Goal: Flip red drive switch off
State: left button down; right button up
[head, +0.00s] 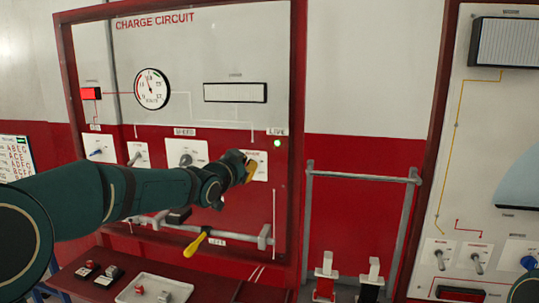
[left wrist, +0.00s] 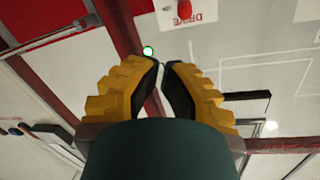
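The drive switch's white plate (head: 260,159) is at the right of the charge circuit panel in the head view. My left gripper (head: 252,170) is in front of it and hides the switch lever there. In the left wrist view the red drive switch (left wrist: 184,8) shows at the top edge, beside a plate lettered DRIVE (left wrist: 187,21). My left gripper (left wrist: 162,64) has its yellow fingers together at the tips, with only a thin gap and nothing between them. The fingertips look apart from the red switch. My right gripper is not in view.
A green LIVE lamp (head: 277,143) is lit right of the switch plate. A yellow-handled lever (head: 195,243) sticks out below. A tray (head: 155,289) stands on the red bench.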

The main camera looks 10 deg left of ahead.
pick_arm(q)
notch_tip(320, 180, up, 3)
jog(key=shift+w+a+f, duration=0.1)
jog(key=shift+f, duration=0.1)
jog(key=p+x, duration=0.2)
jog(key=x, duration=0.8)
jog(key=shift+w+r, duration=0.15)
jog(key=f, duration=0.1)
jog(key=s+a+f+b, duration=0.1)
jog(key=shift+a+f, duration=0.25)
jog(key=shift+f, duration=0.05)
jog(key=shift+s+a+f, duration=0.15)
jog(key=shift+f, duration=0.25)
jog(key=shift+a+t, duration=0.15)
jog(key=shift+t, duration=0.15)
